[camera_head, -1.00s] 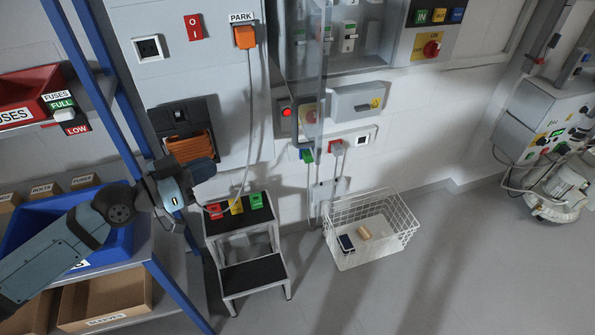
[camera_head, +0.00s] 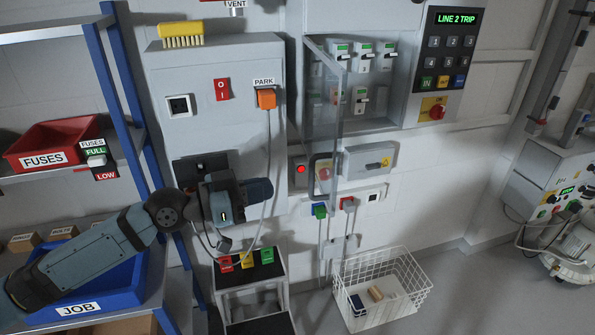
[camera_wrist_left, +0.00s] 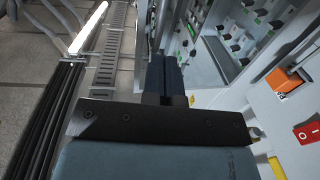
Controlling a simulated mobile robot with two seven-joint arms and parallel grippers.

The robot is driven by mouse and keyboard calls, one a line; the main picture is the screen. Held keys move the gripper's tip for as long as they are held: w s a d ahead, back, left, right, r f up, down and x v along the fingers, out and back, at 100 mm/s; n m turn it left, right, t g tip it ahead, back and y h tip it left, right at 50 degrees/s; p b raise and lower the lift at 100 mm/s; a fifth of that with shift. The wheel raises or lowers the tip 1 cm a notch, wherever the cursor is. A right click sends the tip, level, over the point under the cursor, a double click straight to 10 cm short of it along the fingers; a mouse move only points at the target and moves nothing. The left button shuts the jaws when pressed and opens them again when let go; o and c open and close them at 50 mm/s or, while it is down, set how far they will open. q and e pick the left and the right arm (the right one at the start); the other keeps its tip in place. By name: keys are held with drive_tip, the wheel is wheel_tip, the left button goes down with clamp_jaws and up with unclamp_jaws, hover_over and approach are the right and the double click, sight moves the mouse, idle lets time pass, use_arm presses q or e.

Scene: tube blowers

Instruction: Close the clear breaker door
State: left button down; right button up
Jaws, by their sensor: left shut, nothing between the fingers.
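The clear breaker door (camera_head: 325,115) stands swung out on the left side of the breaker box (camera_head: 400,75), in the head view. Its lower part overlaps the red-lit button area in the picture. The breakers (camera_head: 361,58) are exposed to the right of it. My left gripper (camera_head: 268,190) is shut and empty, left of the door and below the orange PARK plug (camera_head: 266,98), apart from the door. In the left wrist view its shut fingers (camera_wrist_left: 166,75) point towards the breaker area. My right gripper is not in view.
A grey cord (camera_head: 268,150) hangs from the PARK plug by my left gripper. A step stool (camera_head: 250,295) with coloured blocks stands below it. A white wire basket (camera_head: 382,290) is on the floor. A blue-post shelf (camera_head: 120,90) with bins is at left.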

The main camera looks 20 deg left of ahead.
use_arm(q)
drive_tip(key=p+x, duration=0.2)
drive_tip(key=x, duration=0.5)
drive_tip(key=shift+d, duration=0.1)
drive_tip(key=shift+w+d, duration=0.15)
